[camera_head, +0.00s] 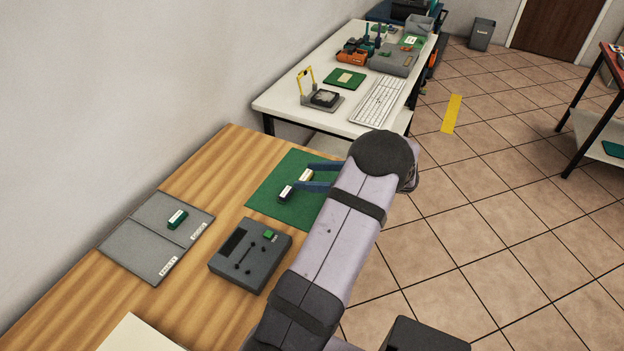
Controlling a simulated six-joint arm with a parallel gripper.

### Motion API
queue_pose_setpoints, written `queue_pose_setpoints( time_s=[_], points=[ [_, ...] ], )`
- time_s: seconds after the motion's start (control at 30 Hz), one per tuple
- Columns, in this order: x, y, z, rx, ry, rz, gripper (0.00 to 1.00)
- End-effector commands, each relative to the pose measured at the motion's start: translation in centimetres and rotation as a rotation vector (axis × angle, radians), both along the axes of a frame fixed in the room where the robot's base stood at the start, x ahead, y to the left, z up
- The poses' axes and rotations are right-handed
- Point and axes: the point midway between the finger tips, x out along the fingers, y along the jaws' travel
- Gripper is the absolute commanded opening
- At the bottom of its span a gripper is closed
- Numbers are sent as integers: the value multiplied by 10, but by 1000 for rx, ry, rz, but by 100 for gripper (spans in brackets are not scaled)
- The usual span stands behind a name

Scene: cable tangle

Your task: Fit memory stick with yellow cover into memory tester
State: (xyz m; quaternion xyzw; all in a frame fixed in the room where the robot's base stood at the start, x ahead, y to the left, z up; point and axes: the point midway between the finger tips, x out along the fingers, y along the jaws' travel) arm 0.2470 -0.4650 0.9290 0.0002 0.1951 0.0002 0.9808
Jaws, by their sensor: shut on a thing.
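The memory tester (250,256), a dark grey box with a slot and a small green screen, stands on the wooden bench. My gripper (307,177), with blue fingers, is over the green mat (265,193), behind and right of the tester. It is shut on a small stick (306,175) with a pale, slightly yellowish top; its cover colour is hard to tell. A dark stick (286,194) with a white label is just in front of the nearer finger. Whether the held stick touches the mat cannot be told. My arm hides the mat's right part.
A grey two-part tray (143,247) with labels lies left of the tester, a green stick (177,219) in its far part. A pale sheet (140,335) lies at the near edge. A white table (285,98) with equipment stands beyond. Bare wood lies between mat and tray.

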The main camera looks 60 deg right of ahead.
Motion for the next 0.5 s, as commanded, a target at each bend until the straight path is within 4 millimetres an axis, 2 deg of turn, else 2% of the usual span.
queue_pose_setpoints(
  time_s=[0.37, 0.5],
  points=[
    [4, 7, 41, 3, 0, 9, 32],
    [8, 24, 54, 8, -1, 13, 32]
  ],
)
